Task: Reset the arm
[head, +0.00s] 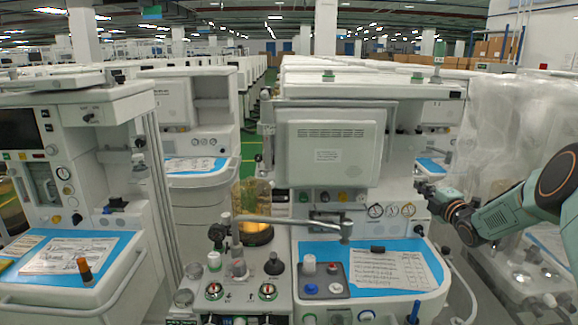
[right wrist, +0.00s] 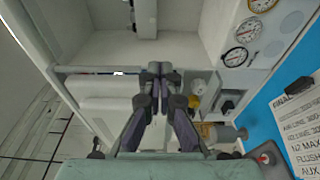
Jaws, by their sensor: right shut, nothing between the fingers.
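My right arm comes in from the right edge of the head view. Its gripper (head: 424,187) is in front of the right side of the middle anaesthesia cart (head: 300,92), near the round gauges. In the right wrist view the fingers of this gripper (right wrist: 155,72) are together and hold nothing. Whether the fingertips touch the cart cannot be told. My left gripper does not show in either view.
The cart's blue worktop (head: 432,262) holds a printed sheet (head: 385,270), also seen in the right wrist view (right wrist: 302,125). A metal swing arm (head: 290,222) crosses above it. Another cart (head: 70,200) stands at left. Plastic-wrapped equipment (head: 490,120) is close at right.

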